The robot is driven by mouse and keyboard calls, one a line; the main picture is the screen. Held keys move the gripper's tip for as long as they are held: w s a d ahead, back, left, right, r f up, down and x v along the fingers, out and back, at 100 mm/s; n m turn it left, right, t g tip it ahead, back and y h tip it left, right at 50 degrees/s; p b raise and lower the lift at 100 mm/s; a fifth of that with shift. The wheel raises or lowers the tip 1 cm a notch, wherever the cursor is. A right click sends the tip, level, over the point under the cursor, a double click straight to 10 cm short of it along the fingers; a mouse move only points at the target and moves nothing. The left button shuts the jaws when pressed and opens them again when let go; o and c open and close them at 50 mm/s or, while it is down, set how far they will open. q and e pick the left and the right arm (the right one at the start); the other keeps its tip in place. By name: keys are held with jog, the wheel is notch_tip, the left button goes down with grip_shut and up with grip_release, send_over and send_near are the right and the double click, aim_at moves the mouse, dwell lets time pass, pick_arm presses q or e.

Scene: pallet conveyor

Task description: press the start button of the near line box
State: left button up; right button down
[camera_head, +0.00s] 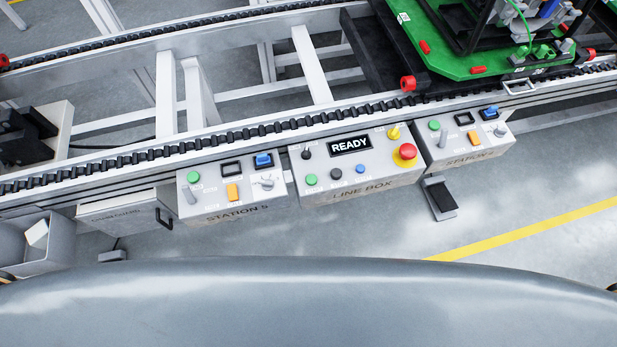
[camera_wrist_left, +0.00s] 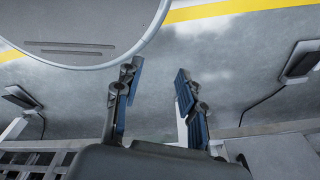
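The line box (camera_head: 345,193) is a light grey panel fixed to the near side of the conveyor in the head view. Its display (camera_head: 349,145) reads READY. A row on its face has a green button (camera_head: 311,180), a black button (camera_head: 336,174) and a blue button (camera_head: 360,169); labels are too small to read. A red mushroom button (camera_head: 404,152) is at its right. My left gripper (camera_wrist_left: 155,92) is open and empty in the left wrist view, with floor behind its fingers. It is outside the head view. My right gripper is in neither view.
The Station 5 box (camera_head: 232,205) adjoins on the left, and another station box (camera_head: 467,147) on the right. A foot pedal (camera_head: 439,197) stands on the floor. A green pallet (camera_head: 440,50) sits on the conveyor. A grey bin (camera_head: 45,250) is at far left.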

pick_arm(q)
jog(key=shift+s, duration=0.5)
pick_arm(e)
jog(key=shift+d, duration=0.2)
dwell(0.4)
pick_arm(q)
jog(key=shift+s, duration=0.15)
jog(key=shift+s+f, duration=0.1)
jog(key=shift+s, duration=0.35)
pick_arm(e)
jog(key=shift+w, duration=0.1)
